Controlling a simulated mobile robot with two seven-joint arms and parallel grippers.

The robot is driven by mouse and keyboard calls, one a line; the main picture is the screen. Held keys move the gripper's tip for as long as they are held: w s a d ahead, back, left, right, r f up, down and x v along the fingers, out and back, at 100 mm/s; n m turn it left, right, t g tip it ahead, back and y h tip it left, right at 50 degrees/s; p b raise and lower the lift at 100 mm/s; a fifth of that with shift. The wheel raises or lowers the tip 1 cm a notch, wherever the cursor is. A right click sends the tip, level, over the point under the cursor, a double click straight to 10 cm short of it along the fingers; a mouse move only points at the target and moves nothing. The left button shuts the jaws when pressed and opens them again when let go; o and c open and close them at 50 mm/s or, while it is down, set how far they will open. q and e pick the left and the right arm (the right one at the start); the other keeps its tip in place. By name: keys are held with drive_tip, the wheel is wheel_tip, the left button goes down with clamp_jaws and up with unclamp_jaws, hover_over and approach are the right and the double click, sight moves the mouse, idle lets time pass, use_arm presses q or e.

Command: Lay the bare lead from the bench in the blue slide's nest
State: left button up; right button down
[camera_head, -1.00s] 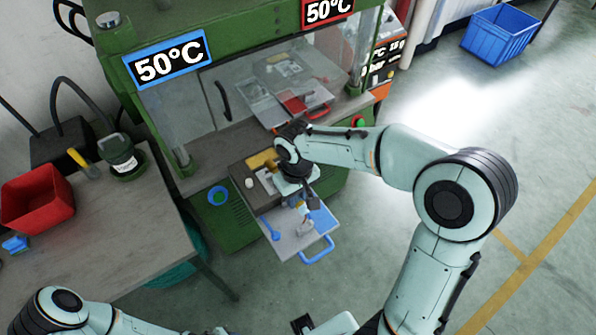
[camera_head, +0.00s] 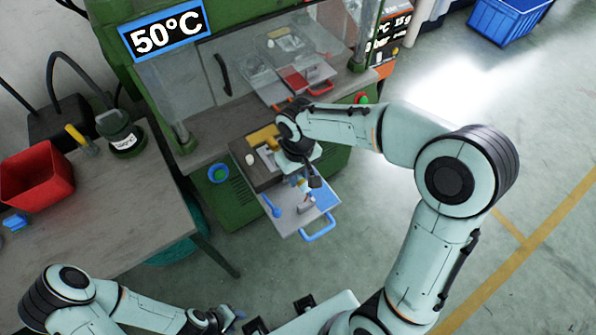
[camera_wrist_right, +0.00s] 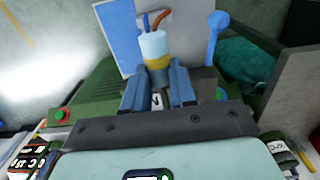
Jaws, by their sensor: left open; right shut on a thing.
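The blue slide is a pale tray (camera_head: 293,222) with a blue patch and a blue front handle (camera_head: 318,229), pulled out from the green press. In the right wrist view its plate (camera_wrist_right: 185,18) lies beyond the fingers. My right gripper (camera_head: 305,183) hangs over the slide, pointing down. In the right wrist view, my right gripper (camera_wrist_right: 158,88) is shut on the lead (camera_wrist_right: 155,47), a pale blue cylinder with a yellow band and thin wires. The nest is hidden and contact is unclear. My left gripper (camera_head: 222,317) is open and empty, low near the bottom edge.
A blue lever (camera_head: 270,204) stands at the slide's left side. The bench (camera_head: 110,225) at left holds a red bin (camera_head: 36,175) and a dark green pot (camera_head: 120,133).

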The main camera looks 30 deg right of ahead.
use_arm(q)
drive_tip(key=shift+s+f+b, duration=0.45)
drive_tip(key=shift+f+b, duration=0.2)
drive_tip(key=shift+f, duration=0.2)
drive_tip(key=shift+s+f+b, duration=0.5)
drive_tip(key=shift+f+b, duration=0.2)
drive_tip(key=shift+f, duration=0.15)
drive_tip(key=shift+s+f+b, duration=0.45)
drive_tip(key=shift+f+b, duration=0.2)
drive_tip(key=shift+f, duration=0.2)
use_arm(e)
drive_tip(key=shift+f, duration=3.35)
drive_tip(key=c, duration=0.8)
unclamp_jaws()
drive_tip(key=shift+r, duration=0.1)
use_arm(q)
drive_tip(key=shift+w+r+p, duration=0.25)
drive_tip(key=shift+r+p, duration=0.2)
drive_tip(key=shift+r, duration=0.05)
drive_tip(key=shift+w+r+p, duration=0.2)
drive_tip(key=shift+r+p, duration=0.25)
drive_tip(key=shift+r, duration=0.05)
use_arm(e)
wheel_tip(320, 180, up, 13)
drive_tip(key=shift+r, duration=0.1)
